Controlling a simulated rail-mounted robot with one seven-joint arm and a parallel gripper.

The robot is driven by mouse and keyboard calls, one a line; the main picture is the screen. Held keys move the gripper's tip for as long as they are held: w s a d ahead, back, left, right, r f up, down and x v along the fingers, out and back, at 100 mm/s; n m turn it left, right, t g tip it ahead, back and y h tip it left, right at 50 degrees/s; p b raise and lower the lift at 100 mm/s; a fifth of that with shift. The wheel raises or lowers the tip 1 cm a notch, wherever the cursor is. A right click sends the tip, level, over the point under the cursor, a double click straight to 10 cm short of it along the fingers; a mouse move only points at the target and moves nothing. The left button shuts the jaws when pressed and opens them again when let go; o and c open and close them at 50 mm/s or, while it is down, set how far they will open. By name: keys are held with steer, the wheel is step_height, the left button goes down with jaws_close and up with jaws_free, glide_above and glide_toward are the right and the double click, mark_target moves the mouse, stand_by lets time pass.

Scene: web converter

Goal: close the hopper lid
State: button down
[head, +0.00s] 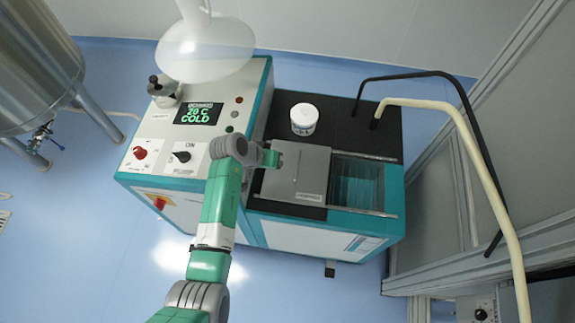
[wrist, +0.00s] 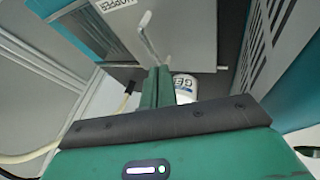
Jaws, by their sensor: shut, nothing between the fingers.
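The hopper lid (head: 305,168) is a flat grey plate on the machine's dark top. To its right the hopper opening (head: 357,184) is uncovered between two rails, showing a teal inside. In the wrist view the lid (wrist: 180,30) bears a "HOPPER" label and a thin metal handle (wrist: 150,38). My gripper (head: 275,158) is at the lid's left side, the side away from the opening. In the wrist view its green fingers (wrist: 158,72) are together and empty, with their tips close to the handle's end. I cannot tell whether they touch the lid or handle.
A white jar (head: 304,119) stands on the dark top behind the lid; it also shows beside my fingers in the wrist view (wrist: 185,86). A control panel (head: 190,130) with knobs and a "20 C COLD" display is left. Black and cream hoses (head: 440,106) arch over the right side.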

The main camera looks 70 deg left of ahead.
steer(key=b, duration=0.2)
glide_above(288, 175)
step_height(288, 175, down, 6)
steer(key=shift+s+f, duration=0.1)
